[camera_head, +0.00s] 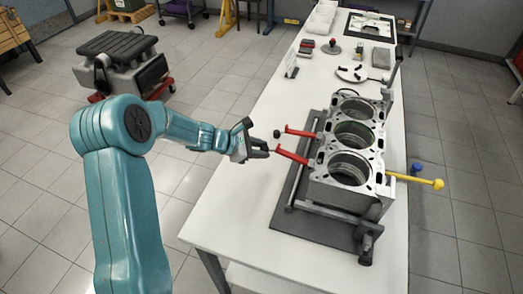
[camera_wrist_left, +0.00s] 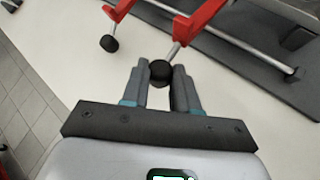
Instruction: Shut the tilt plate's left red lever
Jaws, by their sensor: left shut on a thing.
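Two red levers stick out from the left side of the tilt plate's frame under the engine block (camera_head: 350,140). The nearer red lever (camera_head: 292,156) has its black knob (camera_wrist_left: 160,72) between the fingertips of my left gripper (camera_head: 264,148). My left gripper is shut on that knob; its fingers also show in the wrist view (camera_wrist_left: 160,78). The farther red lever (camera_head: 302,132) has a free black knob, which shows left of the fingers in the wrist view (camera_wrist_left: 109,43). My right gripper is not in view.
The block stands over a dark mat (camera_head: 300,232) on a long white table (camera_head: 235,205). A yellow rod with a ball end (camera_head: 415,180) sticks out on the right, near a blue item (camera_head: 416,168). Small parts lie at the table's far end. The table's left strip is clear.

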